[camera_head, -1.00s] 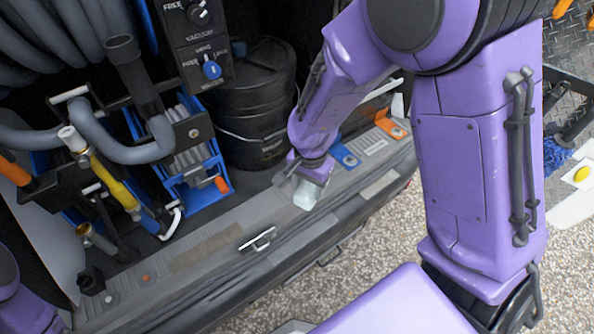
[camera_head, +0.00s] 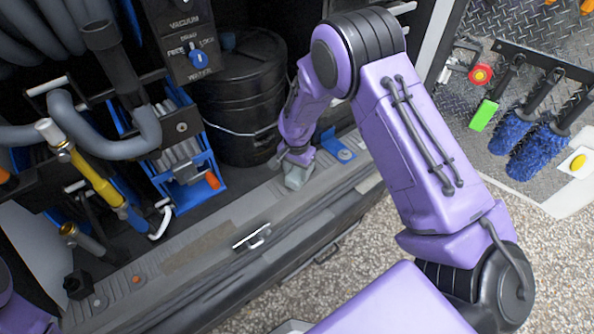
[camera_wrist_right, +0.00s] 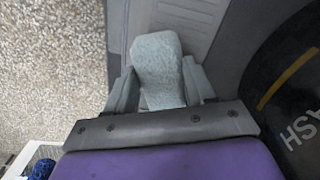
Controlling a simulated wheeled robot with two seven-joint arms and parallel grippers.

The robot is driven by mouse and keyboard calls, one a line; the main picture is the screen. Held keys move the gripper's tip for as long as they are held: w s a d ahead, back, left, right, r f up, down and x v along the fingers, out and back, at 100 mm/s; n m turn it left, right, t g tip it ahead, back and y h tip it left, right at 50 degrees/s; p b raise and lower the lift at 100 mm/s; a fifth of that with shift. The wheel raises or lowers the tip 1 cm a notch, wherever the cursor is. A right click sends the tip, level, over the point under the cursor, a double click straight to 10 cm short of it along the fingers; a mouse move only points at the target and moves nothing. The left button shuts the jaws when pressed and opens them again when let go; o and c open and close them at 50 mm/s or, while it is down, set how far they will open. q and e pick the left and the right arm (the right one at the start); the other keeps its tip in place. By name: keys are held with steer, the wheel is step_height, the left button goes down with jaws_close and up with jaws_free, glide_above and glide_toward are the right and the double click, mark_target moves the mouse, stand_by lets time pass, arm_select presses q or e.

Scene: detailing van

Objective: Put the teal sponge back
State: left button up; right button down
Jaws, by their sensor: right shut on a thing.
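The sponge (camera_wrist_right: 158,62) is a pale grey-teal block with a rounded end in the right wrist view. My right gripper (camera_wrist_right: 160,88) is shut on it, with one finger on each side, and the sponge sticks out past the fingertips. In the head view the right gripper (camera_head: 297,168) points down at the van's sill (camera_head: 225,222), just right of the black bucket. The pale sponge (camera_head: 298,180) shows below it, low over the sill; I cannot tell whether it touches. My left gripper is out of view; only a purple arm part shows at the lower left.
The black bucket (camera_head: 240,105) stands close to the left of my right gripper. A blue bracket (camera_head: 338,145) is on the sill just right of it. A blue rack (camera_head: 188,170) and hoses fill the left. Brushes (camera_head: 513,130) hang on the open door at right.

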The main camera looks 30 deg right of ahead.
mark_target(297, 173)
steer(key=shift+f, duration=0.1)
steer(key=shift+c, duration=2)
jaws_free()
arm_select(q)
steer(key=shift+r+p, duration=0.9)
arm_select(e)
step_height(297, 173, up, 12)
